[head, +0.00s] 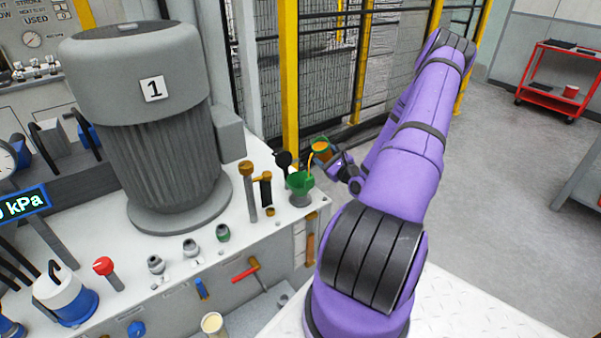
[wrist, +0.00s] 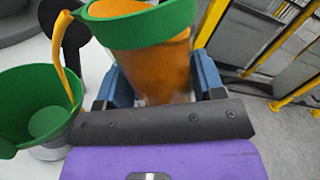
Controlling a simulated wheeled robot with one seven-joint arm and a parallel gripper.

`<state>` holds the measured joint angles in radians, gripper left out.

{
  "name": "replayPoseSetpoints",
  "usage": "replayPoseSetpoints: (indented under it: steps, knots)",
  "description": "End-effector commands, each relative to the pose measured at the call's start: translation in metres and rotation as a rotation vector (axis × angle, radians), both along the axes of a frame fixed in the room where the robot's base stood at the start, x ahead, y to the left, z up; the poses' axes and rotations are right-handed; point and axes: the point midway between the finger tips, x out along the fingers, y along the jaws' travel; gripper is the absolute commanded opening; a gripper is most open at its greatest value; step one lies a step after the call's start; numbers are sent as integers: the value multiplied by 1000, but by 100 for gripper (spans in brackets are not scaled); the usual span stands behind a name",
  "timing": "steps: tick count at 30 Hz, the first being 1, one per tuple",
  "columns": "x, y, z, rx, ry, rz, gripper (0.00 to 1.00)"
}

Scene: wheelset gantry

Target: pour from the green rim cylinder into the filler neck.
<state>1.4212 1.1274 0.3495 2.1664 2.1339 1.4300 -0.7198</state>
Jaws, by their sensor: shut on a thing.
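The green rim cylinder (wrist: 150,62), with orange liquid showing through its wall, is held tilted in my gripper (wrist: 158,88), whose blue fingers sit on both sides of it. In the head view the cylinder (head: 321,149) is at the end of my purple arm, above and to the right of the filler neck. The filler neck (wrist: 38,112) has a green funnel-shaped top, which also shows in the head view (head: 299,182) at the cabinet's right corner. An orange stream (wrist: 66,58) runs from the cylinder's rim down into the green funnel. The liquid level inside the neck is hidden.
A large grey motor marked 1 (head: 165,130) stands on the white cabinet top, left of the neck. A brown-capped post (head: 248,190) and a black round-headed part (head: 283,159) stand close to the neck. Yellow posts and mesh fence (head: 290,75) rise behind. Open floor lies right.

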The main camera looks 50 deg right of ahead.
Motion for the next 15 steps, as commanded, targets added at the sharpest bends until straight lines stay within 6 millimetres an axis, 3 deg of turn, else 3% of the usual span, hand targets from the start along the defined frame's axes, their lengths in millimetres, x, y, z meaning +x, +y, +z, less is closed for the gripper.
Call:
replayPoseSetpoints:
  steps: [15]
  knots:
    - [1, 12, 13, -186, 14, 0, 27]
